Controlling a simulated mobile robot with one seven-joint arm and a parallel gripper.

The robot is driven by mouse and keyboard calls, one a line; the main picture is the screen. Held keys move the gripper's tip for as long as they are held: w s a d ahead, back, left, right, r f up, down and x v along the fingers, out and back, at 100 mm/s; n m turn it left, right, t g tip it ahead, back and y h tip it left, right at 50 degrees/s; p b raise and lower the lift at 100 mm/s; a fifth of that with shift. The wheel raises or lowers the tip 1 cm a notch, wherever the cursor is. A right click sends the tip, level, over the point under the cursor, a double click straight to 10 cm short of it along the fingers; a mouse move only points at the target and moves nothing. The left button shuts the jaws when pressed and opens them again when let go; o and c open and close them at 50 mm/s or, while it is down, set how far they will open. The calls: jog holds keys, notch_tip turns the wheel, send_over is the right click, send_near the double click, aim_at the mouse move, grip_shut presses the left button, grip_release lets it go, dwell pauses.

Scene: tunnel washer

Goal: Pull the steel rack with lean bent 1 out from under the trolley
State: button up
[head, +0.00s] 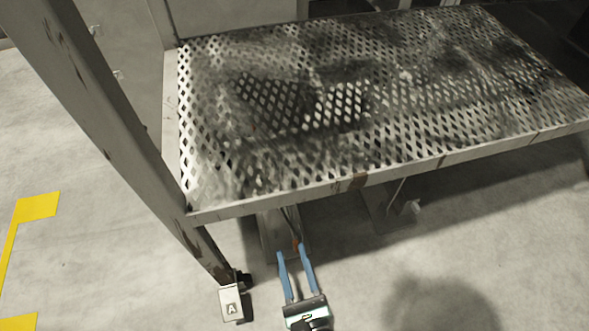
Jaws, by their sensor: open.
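The trolley (345,184) has a stained, perforated metal deck and a thick, leaning upright on the left. Under its front edge, a narrow grey metal piece (270,232) sticks out a little; it looks like the end of the steel rack, but most of it is hidden by the deck, so I cannot be sure. My gripper (291,250) has two blue fingers, open, pointing under the front edge. The fingertips are at the front end of this grey piece; I cannot tell whether they touch it. Nothing is clearly held.
Another grey metal part (385,212) shows under the deck to the right. Yellow floor tape (37,206) lies at far left. The floor in front is clear.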

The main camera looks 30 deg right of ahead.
aim_at(279, 210)
jog(key=b+x, duration=0.5)
jog(key=x, duration=0.8)
jog(key=shift+b, duration=0.4)
grip_shut()
dwell(1.0)
